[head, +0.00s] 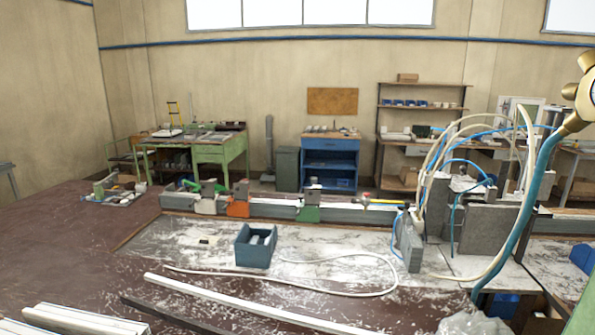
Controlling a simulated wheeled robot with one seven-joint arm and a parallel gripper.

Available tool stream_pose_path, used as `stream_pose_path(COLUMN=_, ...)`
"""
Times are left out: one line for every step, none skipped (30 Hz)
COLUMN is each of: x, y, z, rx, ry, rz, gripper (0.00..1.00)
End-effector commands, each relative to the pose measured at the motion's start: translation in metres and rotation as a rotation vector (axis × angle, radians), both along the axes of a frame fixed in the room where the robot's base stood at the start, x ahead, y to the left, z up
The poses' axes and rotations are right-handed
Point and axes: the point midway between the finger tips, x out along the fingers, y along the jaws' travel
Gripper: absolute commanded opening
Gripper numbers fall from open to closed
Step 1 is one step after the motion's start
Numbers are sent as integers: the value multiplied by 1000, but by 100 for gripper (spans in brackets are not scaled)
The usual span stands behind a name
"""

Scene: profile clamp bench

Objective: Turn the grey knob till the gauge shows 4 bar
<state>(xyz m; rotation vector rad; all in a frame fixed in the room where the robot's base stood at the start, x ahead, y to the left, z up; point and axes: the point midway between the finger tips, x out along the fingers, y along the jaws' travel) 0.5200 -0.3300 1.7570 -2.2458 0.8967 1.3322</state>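I cannot make out the grey knob or a readable gauge in the head view. A brass-coloured fitting (577,120) with rounded lobes is cut off by the right edge. A sliver of something pale shows beside it at the edge; I cannot tell whether it is a gauge face. A thick teal hose (525,215) runs from this fitting down to the bench's right end. My gripper is not in view.
A blue bin (256,246) stands on the dusty bench, with a loose pale hose (290,278) around it. Clamps, one orange (238,207) and one green (308,213), sit along the rail behind. Grey blocks (487,229) and looping hoses crowd the right. A long white profile (235,305) lies in front.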

Motion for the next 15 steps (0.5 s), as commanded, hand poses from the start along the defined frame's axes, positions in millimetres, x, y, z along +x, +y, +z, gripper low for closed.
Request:
stream_pose_path(x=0, y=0, z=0, rx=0, ry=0, rz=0, gripper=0)
stream_pose_path(x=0, y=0, z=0, rx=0, ry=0, rz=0, gripper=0)
stream_pose_path(x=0, y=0, z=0, rx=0, ry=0, rz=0, gripper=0)
stream_pose_path(x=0, y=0, z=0, rx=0, ry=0, rz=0, gripper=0)
stream_pose_path(x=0, y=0, z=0, rx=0, ry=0, rz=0, gripper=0)
stream_pose_path(x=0, y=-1, z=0, rx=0, ry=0, rz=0, gripper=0)
stream_pose_path(x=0, y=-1, z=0, rx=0, ry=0, rz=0, gripper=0)
stream_pose_path(x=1, y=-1, z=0, rx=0, ry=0, rz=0, gripper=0)
stream_pose_path(x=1, y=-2, z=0, rx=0, ry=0, rz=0, gripper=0)
stream_pose_path(x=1, y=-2, z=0, rx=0, ry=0, rz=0, gripper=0)
stream_pose_path(x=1, y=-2, z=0, rx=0, ry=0, rz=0, gripper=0)
stream_pose_path(x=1, y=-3, z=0, rx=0, ry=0, rz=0, gripper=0)
stream_pose_path(x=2, y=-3, z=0, rx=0, ry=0, rz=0, gripper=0)
stream_pose_path(x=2, y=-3, z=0, rx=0, ry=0, rz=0, gripper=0)
stream_pose_path(x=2, y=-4, z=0, rx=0, ry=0, rz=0, gripper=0)
